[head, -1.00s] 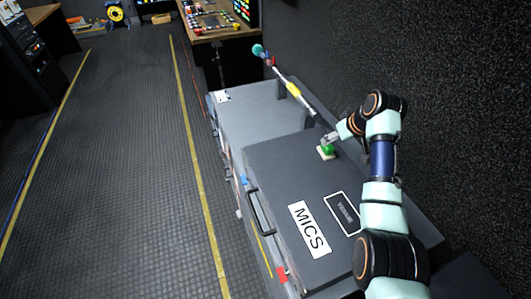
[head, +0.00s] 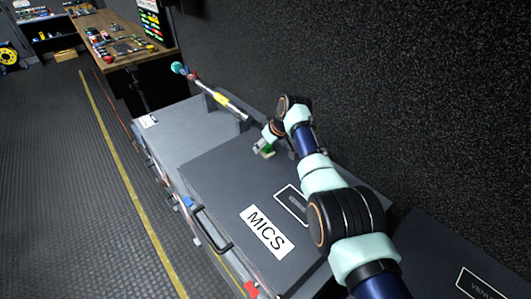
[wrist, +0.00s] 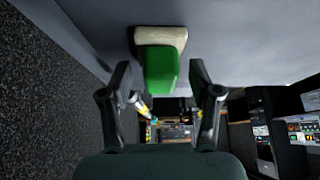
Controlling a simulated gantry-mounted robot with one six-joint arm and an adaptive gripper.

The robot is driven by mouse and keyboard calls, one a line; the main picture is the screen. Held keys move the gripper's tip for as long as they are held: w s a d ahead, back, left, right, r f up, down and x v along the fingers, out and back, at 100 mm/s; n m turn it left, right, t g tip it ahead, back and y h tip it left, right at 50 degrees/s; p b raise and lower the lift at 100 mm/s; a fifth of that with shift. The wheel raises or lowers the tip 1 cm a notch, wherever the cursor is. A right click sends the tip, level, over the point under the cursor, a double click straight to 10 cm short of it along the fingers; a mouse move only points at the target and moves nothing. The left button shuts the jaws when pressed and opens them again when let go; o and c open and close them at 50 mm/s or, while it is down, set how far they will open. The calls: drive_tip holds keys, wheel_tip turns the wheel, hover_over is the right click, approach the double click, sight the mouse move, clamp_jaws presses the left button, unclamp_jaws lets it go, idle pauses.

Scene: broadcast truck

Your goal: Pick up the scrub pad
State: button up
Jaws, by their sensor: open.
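The scrub pad (wrist: 160,69) has a green block body and a pale cream face. In the head view the scrub pad (head: 267,152) is on the dark case lid, close to the lid's far edge and partly hidden by my gripper. My gripper (head: 262,147) is just over it in the head view. In the wrist view my gripper (wrist: 160,78) is open, with one finger on each side of the green body. The cream part is beyond the fingertips. I cannot tell whether either finger touches the pad.
The dark case (head: 225,170) carries a white MICS label (head: 266,233) and a black side handle (head: 212,231). A boom pole with a yellow section (head: 228,104) rests on supports behind the pad. The textured wall (head: 400,100) stands close on the right.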

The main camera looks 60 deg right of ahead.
clamp_jaws()
idle(0.3)
wheel_tip(320, 180, up, 20)
drive_tip(key=p, duration=0.7)
